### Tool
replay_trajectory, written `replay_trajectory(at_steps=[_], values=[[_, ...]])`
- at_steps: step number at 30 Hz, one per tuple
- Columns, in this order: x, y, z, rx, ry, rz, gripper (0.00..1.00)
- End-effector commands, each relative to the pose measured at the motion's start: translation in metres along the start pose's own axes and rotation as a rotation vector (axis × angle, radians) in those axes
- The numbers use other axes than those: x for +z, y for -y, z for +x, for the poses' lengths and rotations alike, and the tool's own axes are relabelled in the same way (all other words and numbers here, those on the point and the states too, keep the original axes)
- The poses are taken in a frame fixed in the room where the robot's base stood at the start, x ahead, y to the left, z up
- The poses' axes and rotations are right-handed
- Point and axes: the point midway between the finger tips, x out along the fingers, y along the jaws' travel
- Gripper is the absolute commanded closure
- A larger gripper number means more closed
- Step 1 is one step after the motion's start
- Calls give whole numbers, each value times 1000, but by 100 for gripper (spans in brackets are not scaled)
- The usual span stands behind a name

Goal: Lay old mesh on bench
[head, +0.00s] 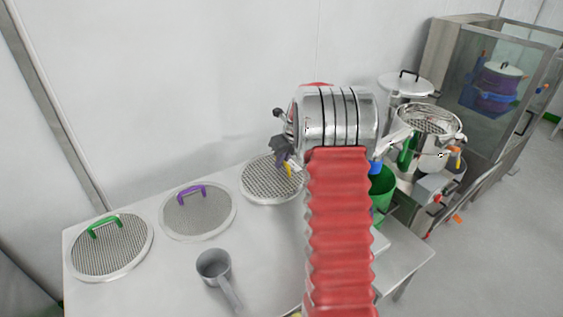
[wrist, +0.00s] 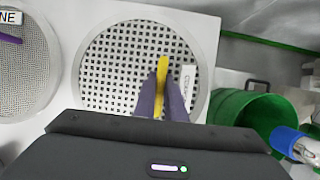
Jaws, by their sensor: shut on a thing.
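The round mesh (head: 262,184) is a coarse metal grid in a pale rim with a yellow handle. It also shows in the wrist view (wrist: 110,65), with a white label partly hidden by my fingers. My gripper (head: 287,163) is shut on the yellow handle, its purple fingers (wrist: 163,85) on either side of it. The mesh is level at the back right part of the white bench (head: 175,265), touching it or just above; I cannot tell which. My arm hides part of the bench's right side.
A purple-handled mesh (head: 212,215) and a green-handled mesh (head: 133,254) lie left on the bench. A grey scoop (head: 213,266) lies in front. A green bucket (wrist: 240,115) is right of the held mesh. Steel vessels (head: 430,122) and a glass-walled cabinet (head: 490,85) stand right.

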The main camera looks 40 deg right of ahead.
Motion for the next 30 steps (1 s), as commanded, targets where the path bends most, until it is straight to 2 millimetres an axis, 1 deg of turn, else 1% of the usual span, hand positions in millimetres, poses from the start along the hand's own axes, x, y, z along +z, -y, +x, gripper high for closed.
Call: replay_trajectory(at_steps=[30], values=[[-4,-1,10,1,0,-1,100]])
